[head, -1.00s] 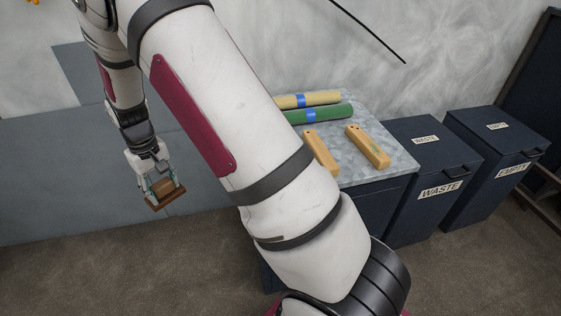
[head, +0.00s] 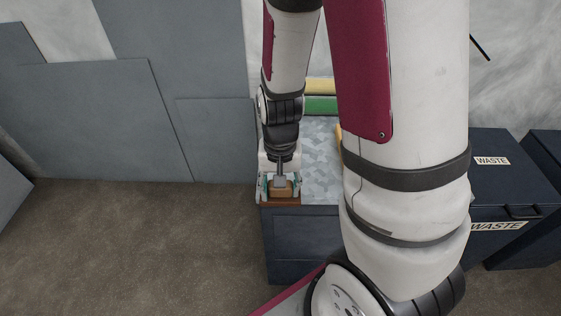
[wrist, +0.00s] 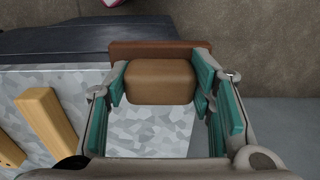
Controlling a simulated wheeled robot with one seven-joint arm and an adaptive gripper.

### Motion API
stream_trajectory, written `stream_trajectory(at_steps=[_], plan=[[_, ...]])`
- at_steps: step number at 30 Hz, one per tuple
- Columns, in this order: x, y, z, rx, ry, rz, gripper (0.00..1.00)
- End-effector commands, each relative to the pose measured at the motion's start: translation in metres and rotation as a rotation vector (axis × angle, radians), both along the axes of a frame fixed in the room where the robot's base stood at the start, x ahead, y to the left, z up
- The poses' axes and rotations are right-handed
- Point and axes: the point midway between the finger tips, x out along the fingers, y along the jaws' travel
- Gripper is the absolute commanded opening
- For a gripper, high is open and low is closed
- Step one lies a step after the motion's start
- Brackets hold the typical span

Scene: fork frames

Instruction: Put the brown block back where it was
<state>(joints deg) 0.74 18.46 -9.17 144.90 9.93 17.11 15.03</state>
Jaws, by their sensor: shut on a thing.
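The brown block (wrist: 160,82) has a tan-brown upper part and a wider, darker reddish-brown base. My gripper (head: 280,188) is shut on the upper part, with teal pads on both sides. In the head view the block (head: 282,190) is at the front left corner of the grey speckled tabletop (head: 320,165). In the wrist view the base lies along the table's front edge. I cannot tell whether it touches the tabletop.
Tan wooden pieces (wrist: 48,120) lie on the tabletop. A green roll (head: 320,105) and a yellow roll (head: 320,86) lie at the back. My arm hides much of the table. A dark waste bin (head: 495,185) stands to the right. The floor at left is clear.

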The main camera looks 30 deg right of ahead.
Motion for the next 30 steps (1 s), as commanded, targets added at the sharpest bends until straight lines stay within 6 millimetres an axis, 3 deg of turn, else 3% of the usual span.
stream_trajectory(at_steps=[18,25,30], plan=[[0.114,-0.079,-0.013,-0.001,-0.002,0.0,0.0],[0.125,-0.087,-0.016,0.0,0.0,0.001,0.0],[0.124,-0.087,-0.035,0.001,0.004,0.002,0.0]])
